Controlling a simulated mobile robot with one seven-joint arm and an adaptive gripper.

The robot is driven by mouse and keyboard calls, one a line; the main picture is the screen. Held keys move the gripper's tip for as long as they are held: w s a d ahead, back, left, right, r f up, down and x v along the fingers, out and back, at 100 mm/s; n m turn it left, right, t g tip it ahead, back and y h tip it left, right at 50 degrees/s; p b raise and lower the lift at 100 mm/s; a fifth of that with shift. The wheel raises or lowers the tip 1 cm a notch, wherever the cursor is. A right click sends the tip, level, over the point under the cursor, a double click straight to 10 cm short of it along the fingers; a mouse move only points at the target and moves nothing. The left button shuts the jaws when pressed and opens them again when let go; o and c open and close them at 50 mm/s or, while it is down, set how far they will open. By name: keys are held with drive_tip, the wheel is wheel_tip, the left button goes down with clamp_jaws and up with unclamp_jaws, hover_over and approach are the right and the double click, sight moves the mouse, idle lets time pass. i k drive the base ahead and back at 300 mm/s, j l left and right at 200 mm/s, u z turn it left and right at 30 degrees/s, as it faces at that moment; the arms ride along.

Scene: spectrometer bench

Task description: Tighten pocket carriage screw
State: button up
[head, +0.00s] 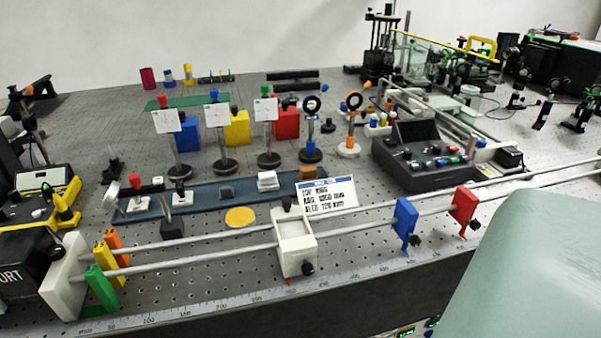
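A white carriage block (295,243), likely the pocket carriage, sits on two parallel metal rails (190,255) near the front of the bench. A round black screw knob (308,269) sticks out of its front face toward the lower right. A small red pointer (289,282) shows beneath it, near the ruler scale (215,306). I cannot tell how tight the screw is. My gripper is not in view.
A blue carriage (405,217) and a red carriage (464,205) stand on the rails to the right. Green (102,287), yellow (107,265) and orange (117,243) pieces stand at the left end. A printed card (328,196) is behind the white carriage. A large pale shape covers the lower right.

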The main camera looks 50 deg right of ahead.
sight(307, 269)
drive_tip(key=k+z, duration=0.1)
drive_tip(key=z, duration=0.25)
drive_tip(key=k+j+z, duration=0.1)
drive_tip(key=z, duration=0.3)
drive_tip(key=k+z, duration=0.1)
drive_tip(key=z, duration=0.25)
